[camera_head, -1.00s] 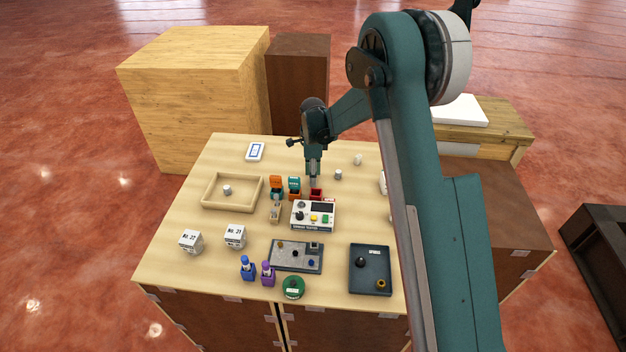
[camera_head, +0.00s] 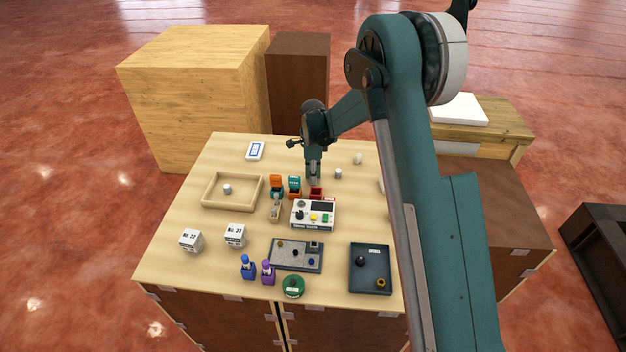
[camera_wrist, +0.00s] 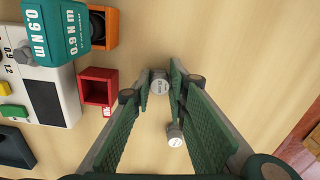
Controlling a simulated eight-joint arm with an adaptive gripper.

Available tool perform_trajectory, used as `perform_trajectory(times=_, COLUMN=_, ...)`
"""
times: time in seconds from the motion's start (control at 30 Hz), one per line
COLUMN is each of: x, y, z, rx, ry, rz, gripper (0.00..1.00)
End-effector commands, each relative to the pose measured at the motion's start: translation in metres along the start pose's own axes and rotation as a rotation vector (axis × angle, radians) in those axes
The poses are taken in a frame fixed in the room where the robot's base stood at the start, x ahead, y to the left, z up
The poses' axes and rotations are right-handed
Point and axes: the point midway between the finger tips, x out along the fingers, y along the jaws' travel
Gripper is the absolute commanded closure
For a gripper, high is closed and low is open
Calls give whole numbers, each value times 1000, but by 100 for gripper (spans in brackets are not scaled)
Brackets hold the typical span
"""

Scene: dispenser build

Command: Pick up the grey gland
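A small grey cylinder with a pale marked top, which I take as the grey gland (camera_wrist: 159,83), sits between my fingertips in the wrist view. My gripper (camera_wrist: 160,88) has its green fingers on both sides of it, with little or no gap. In the head view my gripper (camera_head: 313,181) points down just behind the red box and mostly hides this piece. I cannot tell whether the piece is clear of the tabletop. A second similar grey cylinder (camera_wrist: 175,135) stands apart near the right finger; it also shows in the head view (camera_head: 338,174).
A red open box (camera_wrist: 98,87) stands close beside my fingers, with the tester (camera_head: 313,214) in front of it. Orange and teal boxes (camera_head: 295,188) are to its left. A pale cylinder (camera_head: 357,159) stands farther back. A wooden tray (camera_head: 205,203) holds another grey piece.

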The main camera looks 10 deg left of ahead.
Motion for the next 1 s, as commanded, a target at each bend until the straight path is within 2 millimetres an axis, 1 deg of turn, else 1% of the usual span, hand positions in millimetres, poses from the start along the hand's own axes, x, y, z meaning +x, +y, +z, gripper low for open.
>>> perform_trajectory(times=0.27, x=0, y=0, z=0, rx=0, ry=0, rz=0, gripper=90)
perform_trajectory(times=0.47, x=-7, y=0, z=0, rx=0, ry=0, rz=0, gripper=90)
perform_trajectory(times=0.67, x=-25, y=0, z=0, rx=0, ry=0, rz=0, gripper=90)
perform_trajectory(times=1.0, x=-72, y=0, z=0, rx=0, ry=0, rz=0, gripper=90)
